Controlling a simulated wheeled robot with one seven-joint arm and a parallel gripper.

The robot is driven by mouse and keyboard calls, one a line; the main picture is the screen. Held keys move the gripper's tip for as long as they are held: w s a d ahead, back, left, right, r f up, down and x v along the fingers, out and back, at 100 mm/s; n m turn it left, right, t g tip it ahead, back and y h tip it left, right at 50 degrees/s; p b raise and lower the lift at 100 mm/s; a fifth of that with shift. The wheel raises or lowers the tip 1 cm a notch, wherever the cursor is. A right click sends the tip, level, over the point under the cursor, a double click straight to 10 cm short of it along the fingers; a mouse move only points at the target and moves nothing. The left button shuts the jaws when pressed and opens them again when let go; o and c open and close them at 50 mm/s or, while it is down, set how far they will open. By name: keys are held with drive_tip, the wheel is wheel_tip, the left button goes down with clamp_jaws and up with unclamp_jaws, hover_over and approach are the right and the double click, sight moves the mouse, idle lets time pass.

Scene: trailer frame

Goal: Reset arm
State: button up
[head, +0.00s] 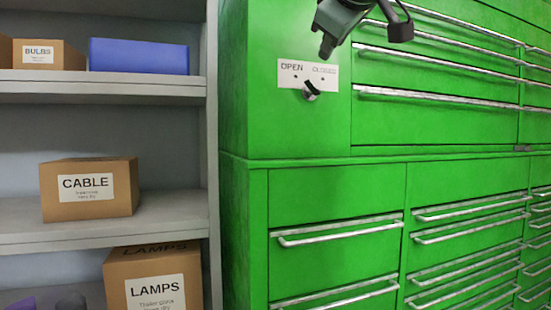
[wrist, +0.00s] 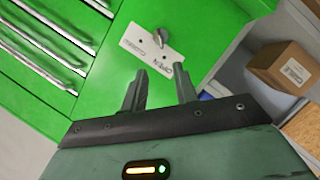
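My gripper (wrist: 158,78) is open and empty, with a clear gap between its two dark fingers in the wrist view. In the head view part of it shows at the top, in front of the green cabinet. A white label plate (head: 296,73) marked OPEN and CLOSED is on the upper cabinet front. A dark and silver rotary knob (head: 311,91) sits at its lower edge, and it also shows in the wrist view (wrist: 158,35) beyond the fingertips. The gripper appears apart from the knob. I cannot tell exactly which word the knob points to.
The green cabinet (head: 300,180) has several drawers with long silver handles. A grey shelf (head: 110,222) to its left holds a CABLE box (head: 88,190), a BULBS box (head: 48,55) and a blue bin (head: 138,56). A LAMPS box (head: 155,278) stands below.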

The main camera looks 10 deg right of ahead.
drive_tip(key=s+a+f+g+y, duration=0.1)
drive_tip(key=s+a+f+g, duration=0.15)
drive_tip(key=f, duration=0.75)
drive_tip(key=s+a+f+n+g, duration=0.1)
drive_tip(key=s+a+f+g, duration=0.15)
drive_tip(key=f, duration=0.75)
drive_tip(key=s+a+f+g+y, duration=0.1)
drive_tip(key=a+f+g, duration=0.15)
drive_tip(key=f, duration=0.75)
drive_tip(key=s+d+f+m+g, duration=0.15)
drive_tip(key=s+f+g, duration=0.25)
drive_tip(key=s+f, duration=0.6)
drive_tip(key=s+d+f+m+g, duration=0.1)
drive_tip(key=s+d+f+g, duration=0.25)
drive_tip(key=s+f, duration=0.7)
wheel_tip(320, 180, up, 17)
drive_tip(key=w+p, duration=0.1)
drive_tip(key=p, duration=1.7)
drive_tip(key=shift+a, duration=0.4)
drive_tip(key=shift+o, duration=0.4)
drive_tip(key=shift+n, duration=0.25)
